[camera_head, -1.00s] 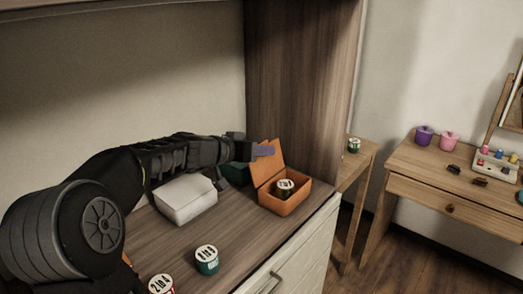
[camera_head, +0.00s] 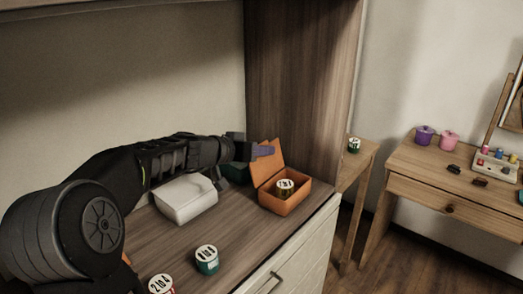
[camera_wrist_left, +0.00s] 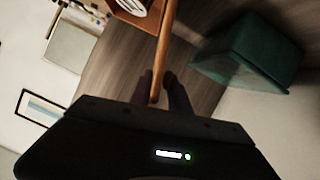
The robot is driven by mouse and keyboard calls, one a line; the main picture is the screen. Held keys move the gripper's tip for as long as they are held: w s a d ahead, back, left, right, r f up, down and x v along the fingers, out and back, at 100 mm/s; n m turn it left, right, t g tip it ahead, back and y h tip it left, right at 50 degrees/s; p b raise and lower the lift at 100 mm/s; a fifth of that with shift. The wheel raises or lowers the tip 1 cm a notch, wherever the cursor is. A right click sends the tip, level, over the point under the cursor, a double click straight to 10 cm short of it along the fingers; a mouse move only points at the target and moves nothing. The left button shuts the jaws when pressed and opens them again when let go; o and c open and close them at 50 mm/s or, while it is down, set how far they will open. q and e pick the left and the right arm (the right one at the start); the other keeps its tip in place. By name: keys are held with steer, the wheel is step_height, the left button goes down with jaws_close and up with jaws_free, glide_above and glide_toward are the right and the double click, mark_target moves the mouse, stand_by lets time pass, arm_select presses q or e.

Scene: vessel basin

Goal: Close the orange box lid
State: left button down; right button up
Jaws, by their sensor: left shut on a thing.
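The orange box (camera_head: 285,203) sits on the wooden counter near its right end, with a labelled round container (camera_head: 285,187) inside. Its orange lid (camera_head: 266,165) stands up, open, at the box's left side. My left gripper (camera_head: 262,151) is at the lid's upper edge. In the left wrist view the lid (camera_wrist_left: 165,50) shows edge-on, its end between the two fingers of my left gripper (camera_wrist_left: 160,92), which is shut on it. The box (camera_wrist_left: 138,12) shows partly at the top of that view. My right gripper is not in view.
A white box (camera_head: 186,199) stands on the counter below my left forearm. A dark green box (camera_head: 237,172) is behind the gripper, also in the wrist view (camera_wrist_left: 250,52). Round containers (camera_head: 207,260) (camera_head: 161,284) stand nearer. A tall wooden panel (camera_head: 300,80) rises behind the orange box.

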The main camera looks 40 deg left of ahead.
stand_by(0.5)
arm_select(q)
steer(key=shift+d+f+b, duration=0.1)
steer(key=shift+d+b, duration=0.05)
steer(key=shift+b, duration=0.45)
steer(key=d+m+y+b, duration=0.1)
steer(key=b, duration=0.2)
steer(key=shift+d+m+b, duration=0.3)
steer(key=shift+m+b, duration=0.05)
steer(key=shift+m, duration=0.05)
steer(key=shift+s+d+r+b, duration=0.1)
steer(key=shift+d+r+b, duration=0.15)
steer(key=shift+b, duration=0.05)
steer(key=shift+d+r+m+y+b, duration=0.2)
steer(key=shift+d+m+y+b, duration=0.15)
steer(key=shift+d+m+y, duration=0.85)
steer(key=shift+d+m, duration=0.05)
steer(key=shift+m, duration=0.25)
